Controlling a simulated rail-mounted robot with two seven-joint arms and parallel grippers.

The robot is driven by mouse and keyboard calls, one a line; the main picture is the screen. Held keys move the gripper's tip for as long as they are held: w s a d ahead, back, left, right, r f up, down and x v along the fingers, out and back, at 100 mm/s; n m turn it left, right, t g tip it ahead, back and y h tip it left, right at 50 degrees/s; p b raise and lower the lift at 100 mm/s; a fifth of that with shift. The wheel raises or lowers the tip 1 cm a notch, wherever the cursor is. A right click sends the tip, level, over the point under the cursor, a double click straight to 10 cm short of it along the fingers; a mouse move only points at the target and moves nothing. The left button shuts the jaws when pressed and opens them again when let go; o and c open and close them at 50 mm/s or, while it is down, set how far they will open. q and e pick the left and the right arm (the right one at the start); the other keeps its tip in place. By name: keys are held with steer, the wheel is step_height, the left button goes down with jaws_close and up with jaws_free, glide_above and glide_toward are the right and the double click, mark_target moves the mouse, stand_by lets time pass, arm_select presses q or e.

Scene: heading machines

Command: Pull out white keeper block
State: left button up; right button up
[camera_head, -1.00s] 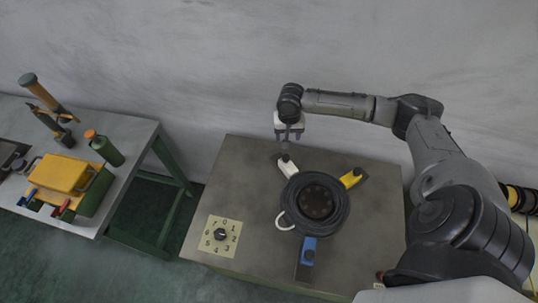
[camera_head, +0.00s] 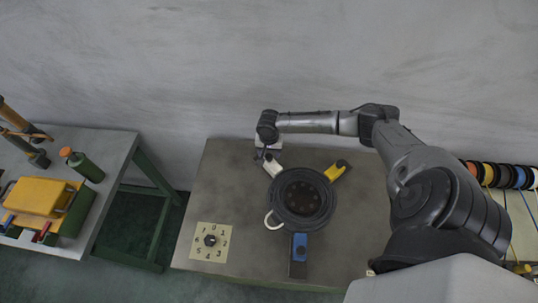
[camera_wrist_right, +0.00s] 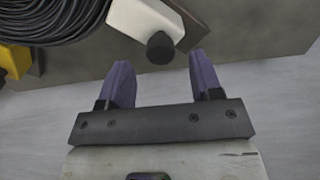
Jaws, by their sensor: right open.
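The white keeper block (camera_head: 272,167) sits at the upper left edge of a round black coil (camera_head: 303,199) on the grey table (camera_head: 345,265). In the right wrist view the white block (camera_wrist_right: 140,18) shows at the top, with a dark round knob (camera_wrist_right: 160,48) at its near end. My right gripper (camera_head: 262,155) is close to the block's outer end. In the wrist view its two purple fingers (camera_wrist_right: 163,78) are apart, with the knob just beyond the gap and nothing between them. My left gripper is not in view.
A yellow block (camera_head: 336,171) and a blue block (camera_head: 299,246) also stand around the coil. A numbered dial plate (camera_head: 210,241) lies at the table's front left. A second table (camera_head: 110,165) at left holds a yellow box (camera_head: 42,196) and a green bottle (camera_head: 85,167). Cable spools (camera_head: 505,175) are at right.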

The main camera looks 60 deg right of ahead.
mark_target(272, 165)
steer(key=shift+f, duration=1.4)
jaws_close()
